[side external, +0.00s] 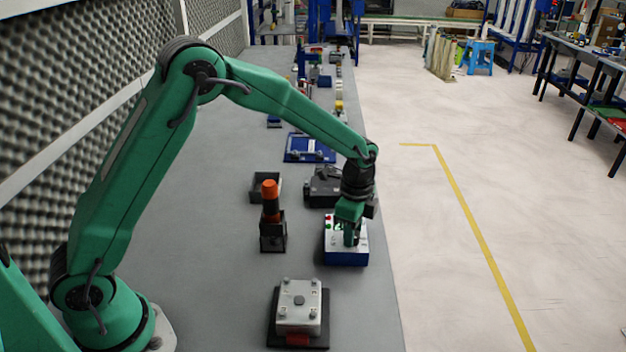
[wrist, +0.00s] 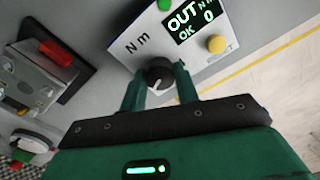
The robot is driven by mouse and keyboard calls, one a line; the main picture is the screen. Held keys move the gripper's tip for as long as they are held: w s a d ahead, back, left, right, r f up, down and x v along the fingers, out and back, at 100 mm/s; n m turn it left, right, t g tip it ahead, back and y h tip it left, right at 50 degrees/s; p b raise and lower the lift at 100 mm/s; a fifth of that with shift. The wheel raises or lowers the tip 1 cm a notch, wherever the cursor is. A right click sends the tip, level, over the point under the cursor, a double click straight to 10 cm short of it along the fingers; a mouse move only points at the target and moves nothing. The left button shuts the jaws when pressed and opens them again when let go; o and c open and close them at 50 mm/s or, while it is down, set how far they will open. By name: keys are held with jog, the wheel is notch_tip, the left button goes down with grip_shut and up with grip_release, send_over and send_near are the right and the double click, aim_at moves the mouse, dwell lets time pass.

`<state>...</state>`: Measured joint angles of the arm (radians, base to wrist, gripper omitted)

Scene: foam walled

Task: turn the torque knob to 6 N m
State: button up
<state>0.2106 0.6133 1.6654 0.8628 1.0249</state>
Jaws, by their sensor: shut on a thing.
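The torque knob (wrist: 159,72) is black with a white pointer line, on the pale top panel of a control box (wrist: 130,45). In the wrist view the pointer points toward the bottom of the picture. My gripper (wrist: 160,77) has one finger on each side of the knob and is shut on it.
A yellow button (wrist: 217,44) sits by the display. An orange-topped tool in a black holder (side external: 272,235) stands left of the box. A grey metal fixture (side external: 299,310) lies in front. A dark unit (side external: 322,190) stands behind. The table's right edge is close.

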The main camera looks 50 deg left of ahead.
jog(key=shift+n, duration=0.4)
jog(key=n, duration=0.3)
jog(key=shift+n, duration=0.3)
jog(key=n, duration=1.3)
jog(key=shift+n, duration=0.3)
jog(key=o, duration=1)
jog(key=shift+r, duration=0.1)
